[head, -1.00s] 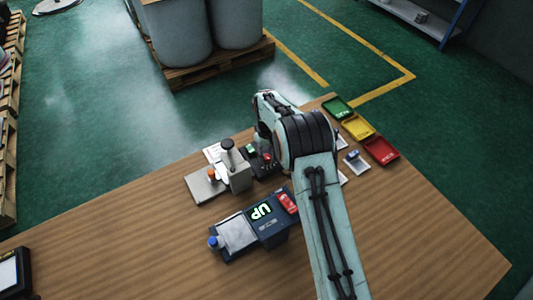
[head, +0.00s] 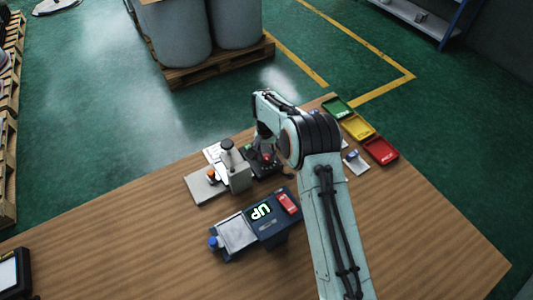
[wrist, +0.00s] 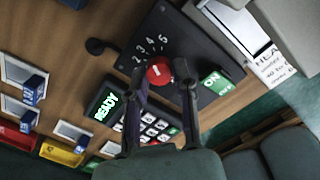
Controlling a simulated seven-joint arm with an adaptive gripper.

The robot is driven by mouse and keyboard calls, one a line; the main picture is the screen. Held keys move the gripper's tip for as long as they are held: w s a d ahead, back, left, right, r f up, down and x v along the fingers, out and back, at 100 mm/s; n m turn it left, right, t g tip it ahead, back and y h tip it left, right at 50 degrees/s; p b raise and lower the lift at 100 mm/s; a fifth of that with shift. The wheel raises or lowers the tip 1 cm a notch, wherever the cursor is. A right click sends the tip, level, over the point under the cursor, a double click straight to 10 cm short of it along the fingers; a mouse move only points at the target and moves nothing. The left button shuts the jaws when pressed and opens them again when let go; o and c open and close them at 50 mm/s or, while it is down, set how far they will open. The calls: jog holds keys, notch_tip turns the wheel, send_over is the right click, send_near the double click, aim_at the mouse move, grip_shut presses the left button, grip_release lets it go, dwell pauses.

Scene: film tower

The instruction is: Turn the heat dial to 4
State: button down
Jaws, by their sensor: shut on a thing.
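The heat dial (wrist: 159,71) is a round red knob with a white mark, on a dark panel (wrist: 184,40) in the wrist view. White numbers from about 2 to 6 arc around its upper left. The white mark faces up toward the numbers; I cannot tell which one it meets. My gripper (wrist: 161,80) has its fingers on both sides of the knob and is shut on it. In the head view my gripper (head: 263,152) is low over the dark panel, and the dial is mostly hidden.
A green ON switch (wrist: 214,83) sits right of the dial. A READY display (wrist: 105,107) and keypad (wrist: 153,125) lie below. In the head view, a grey press with a black knob (head: 228,146) stands close left, and a device reading UP (head: 261,211) is nearer.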

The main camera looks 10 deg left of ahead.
aim_at(265, 156)
jog(key=shift+f, duration=0.1)
dwell(0.4)
jog(key=c, duration=0.9)
grip_release()
notch_tip(265, 156, up, 12)
jog(key=shift+a+r, duration=0.1)
jog(key=shift+a, duration=0.05)
